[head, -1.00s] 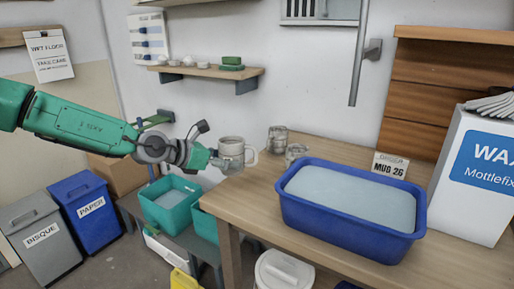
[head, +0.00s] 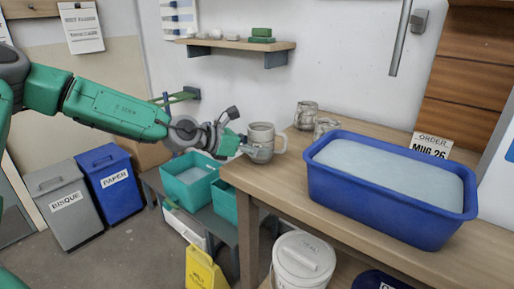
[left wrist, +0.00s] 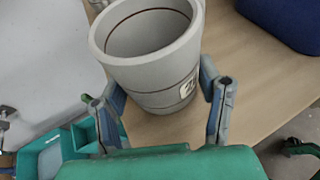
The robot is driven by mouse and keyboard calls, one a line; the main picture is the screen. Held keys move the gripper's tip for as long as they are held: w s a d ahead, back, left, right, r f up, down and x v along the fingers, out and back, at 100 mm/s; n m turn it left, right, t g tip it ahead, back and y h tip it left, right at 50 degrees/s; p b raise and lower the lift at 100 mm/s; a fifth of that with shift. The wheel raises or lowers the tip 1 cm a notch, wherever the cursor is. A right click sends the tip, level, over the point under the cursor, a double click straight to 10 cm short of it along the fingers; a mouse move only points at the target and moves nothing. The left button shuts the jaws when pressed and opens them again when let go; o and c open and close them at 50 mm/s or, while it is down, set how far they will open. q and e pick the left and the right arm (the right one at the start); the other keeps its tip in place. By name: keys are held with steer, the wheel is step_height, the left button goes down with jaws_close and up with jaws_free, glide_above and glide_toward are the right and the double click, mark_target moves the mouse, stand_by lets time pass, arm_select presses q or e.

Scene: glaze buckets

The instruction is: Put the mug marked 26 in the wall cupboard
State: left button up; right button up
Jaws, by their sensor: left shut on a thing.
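A grey mug (head: 262,136) with dark rings stands upright at the left end of the wooden table (head: 240,178). I cannot tell whether its base touches the top. My left gripper (head: 247,151) is shut on the mug. In the left wrist view its two fingers (left wrist: 160,100) lie on either side of the mug (left wrist: 150,75), which looks empty. A pale label on the mug is partly hidden by a finger; its number is not fully readable. An order card (head: 432,146) reads MUG 26. No wall cupboard is clearly in view. My right gripper is not seen.
A blue tub (head: 388,205) of pale liquid fills the table's middle. A wall shelf (head: 235,44) hangs above. Teal tubs (head: 190,180), a yellow sign (head: 203,270) and a white bucket (head: 303,260) stand lower down.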

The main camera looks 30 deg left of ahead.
arm_select(q)
steer(key=shift+d+r, duration=0.1)
steer(key=shift+d, duration=0.35)
steer(key=shift+a, duration=0.15)
steer(key=shift+a+f, duration=0.15)
steer(key=shift+f, duration=0.4)
steer(key=shift+b, duration=0.3)
steer(key=o, duration=1.5)
steer(key=shift+d, duration=0.2)
steer(key=shift+a, duration=0.1)
